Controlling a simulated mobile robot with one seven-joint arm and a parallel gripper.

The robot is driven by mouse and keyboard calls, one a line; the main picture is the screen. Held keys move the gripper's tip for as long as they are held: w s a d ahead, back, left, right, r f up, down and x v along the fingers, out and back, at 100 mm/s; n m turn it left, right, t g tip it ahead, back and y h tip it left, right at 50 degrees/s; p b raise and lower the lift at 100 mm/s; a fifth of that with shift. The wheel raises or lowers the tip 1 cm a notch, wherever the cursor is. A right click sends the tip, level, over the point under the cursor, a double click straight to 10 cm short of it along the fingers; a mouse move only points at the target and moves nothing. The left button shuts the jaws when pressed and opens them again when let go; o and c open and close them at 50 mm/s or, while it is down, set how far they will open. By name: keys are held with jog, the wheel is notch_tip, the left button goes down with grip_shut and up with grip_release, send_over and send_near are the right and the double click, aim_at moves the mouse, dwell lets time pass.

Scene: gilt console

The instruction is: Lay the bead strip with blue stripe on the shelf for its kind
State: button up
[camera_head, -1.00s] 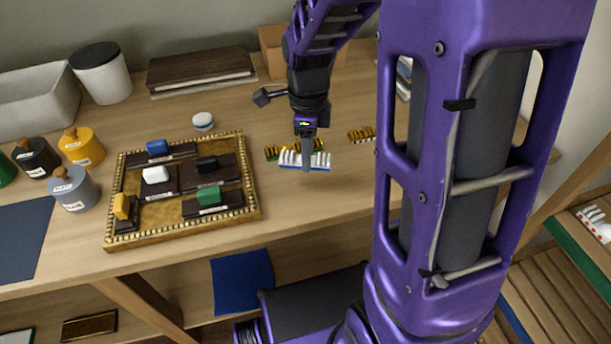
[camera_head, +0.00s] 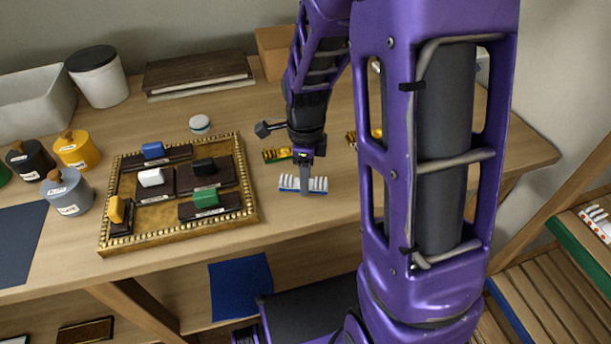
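The bead strip with blue stripe (camera_head: 290,187) has a row of white beads on a blue base. My gripper (camera_head: 305,190) points down over its middle, and its near finger covers part of the strip. It appears shut on the strip, near the front of the table; I cannot tell how far above the tabletop the strip is. At the right, an upper shelf has a green edge (camera_head: 577,246) and bears white beads with red (camera_head: 597,222). Below it, a slatted shelf has a blue edge (camera_head: 509,311).
Yellow bead strips (camera_head: 277,155) lie behind my gripper, one partly hidden by my arm. A gilt tray (camera_head: 150,237) with coloured blocks stands left. A wooden post (camera_head: 540,218) stands before the shelves.

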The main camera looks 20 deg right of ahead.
jog(key=o, duration=0.3)
